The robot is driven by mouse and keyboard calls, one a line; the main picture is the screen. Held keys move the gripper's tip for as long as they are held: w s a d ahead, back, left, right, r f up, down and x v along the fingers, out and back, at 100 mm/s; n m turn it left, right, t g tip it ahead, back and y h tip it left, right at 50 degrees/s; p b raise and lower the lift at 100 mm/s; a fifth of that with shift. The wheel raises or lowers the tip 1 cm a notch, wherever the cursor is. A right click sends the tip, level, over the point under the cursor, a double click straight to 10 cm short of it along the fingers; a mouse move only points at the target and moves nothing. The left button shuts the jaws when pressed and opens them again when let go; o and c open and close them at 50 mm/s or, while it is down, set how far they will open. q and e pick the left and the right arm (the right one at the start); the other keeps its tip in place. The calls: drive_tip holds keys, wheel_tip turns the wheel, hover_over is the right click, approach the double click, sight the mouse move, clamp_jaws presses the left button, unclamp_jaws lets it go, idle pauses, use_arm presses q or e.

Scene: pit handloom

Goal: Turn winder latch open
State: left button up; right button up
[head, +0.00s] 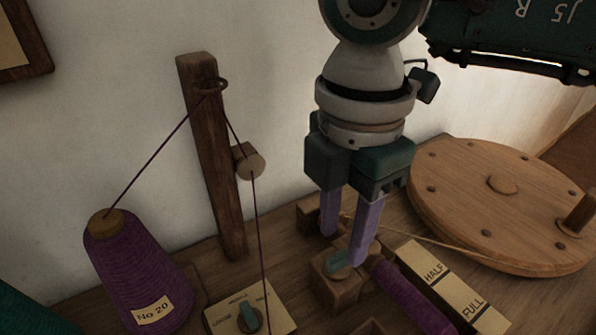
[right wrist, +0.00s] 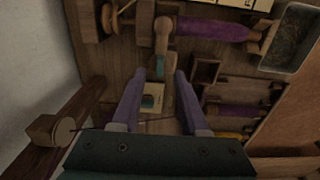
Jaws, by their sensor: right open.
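The winder latch (head: 338,265) is a small teal lever on a wooden block (head: 337,290) in the head view. In the right wrist view the teal lever (right wrist: 160,66) points down from the block, between the fingertips in the picture. My right gripper (head: 344,246) points down with two lavender fingers apart and nothing held. In the head view one finger is beside the latch and the other is behind it; whether either touches it I cannot tell. The gripper also shows in the right wrist view (right wrist: 159,76). My left gripper is not in view.
A purple bobbin (head: 412,296) lies right of the latch block, beside a HALF/FULL plate (head: 455,285). A wooden wheel (head: 505,205) stands at right. A dial plate (head: 280,310), purple thread cone (head: 135,265) and upright post (head: 210,150) with thread are at left.

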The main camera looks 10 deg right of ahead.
sight(339, 256)
drive_tip(key=shift+f+b, duration=0.3)
drive_tip(key=shift+f, duration=1.45)
drive_tip(key=shift+c, duration=0.3)
clamp_jaws()
